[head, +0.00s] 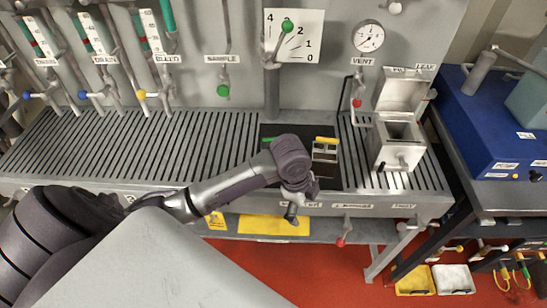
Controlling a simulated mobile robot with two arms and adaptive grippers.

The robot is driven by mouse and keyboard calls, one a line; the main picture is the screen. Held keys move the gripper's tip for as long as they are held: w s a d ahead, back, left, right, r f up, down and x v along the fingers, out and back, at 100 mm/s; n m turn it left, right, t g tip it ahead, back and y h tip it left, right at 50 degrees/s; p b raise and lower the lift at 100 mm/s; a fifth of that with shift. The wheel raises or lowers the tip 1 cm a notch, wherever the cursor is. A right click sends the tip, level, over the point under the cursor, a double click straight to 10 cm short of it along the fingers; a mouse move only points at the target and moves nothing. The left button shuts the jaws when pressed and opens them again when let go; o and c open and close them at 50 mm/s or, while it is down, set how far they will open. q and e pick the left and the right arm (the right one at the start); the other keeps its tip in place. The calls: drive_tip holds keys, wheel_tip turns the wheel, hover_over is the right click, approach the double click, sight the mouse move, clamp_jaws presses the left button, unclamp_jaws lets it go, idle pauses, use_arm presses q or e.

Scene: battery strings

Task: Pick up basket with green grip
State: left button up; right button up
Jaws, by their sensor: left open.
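A green grip (268,139) shows at the left of a dark recess in the slatted bench, just behind my left wrist. The basket under this grip is mostly hidden by my arm. A second basket with a yellow grip (325,141) sits at the right of the same recess. My left arm reaches in from the left across the bench front. My left gripper (292,212) is open and hangs near the bench's front edge, to the right of and nearer than the green grip. I see nothing between its fingers, which are small and dark here. My right gripper is out of view.
A metal box with an open lid (396,145) stands on the bench at the right. Valve levers and a gauge (368,37) line the back panel. A blue unit (497,125) stands far right. The slatted bench top (190,140) is bare at left.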

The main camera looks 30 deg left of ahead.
sight(274, 140)
use_arm(q)
drive_tip(key=w+a+r+m, duration=0.2)
drive_tip(key=a+r, duration=0.2)
drive_tip(key=r, duration=0.1)
drive_tip(key=w+a+r+m+g+y, duration=0.1)
drive_tip(key=w+a+r+m, duration=0.2)
drive_tip(key=a+r, duration=0.2)
drive_tip(key=w+a+r+m, duration=0.2)
drive_tip(key=a+r+m, duration=0.1)
drive_tip(key=a+r, duration=0.2)
drive_tip(key=shift+w+r+g+y, duration=0.15)
drive_tip(key=shift+r+g+y, duration=0.05)
drive_tip(key=shift+r, duration=0.3)
drive_tip(key=shift+w+r+g+y, duration=0.15)
drive_tip(key=shift+r+g+y, duration=0.05)
drive_tip(key=shift+r, duration=0.3)
drive_tip(key=shift+a+r+m+p, duration=0.15)
drive_tip(key=shift+a+m+p, duration=0.05)
drive_tip(key=shift+m+p, duration=0.1)
wheel_tip(274, 140, down, 8)
drive_tip(key=shift+f+p, duration=0.1)
drive_tip(key=shift+p, duration=0.5)
wheel_tip(274, 140, down, 4)
drive_tip(key=shift+a+f+p, duration=0.15)
drive_tip(key=shift+f+p, duration=0.05)
drive_tip(key=shift+p, duration=0.6)
drive_tip(key=shift+f, duration=0.4)
drive_tip(key=shift+c, duration=0.2)
drive_tip(key=shift+s, duration=0.15)
drive_tip(key=c, duration=1.2)
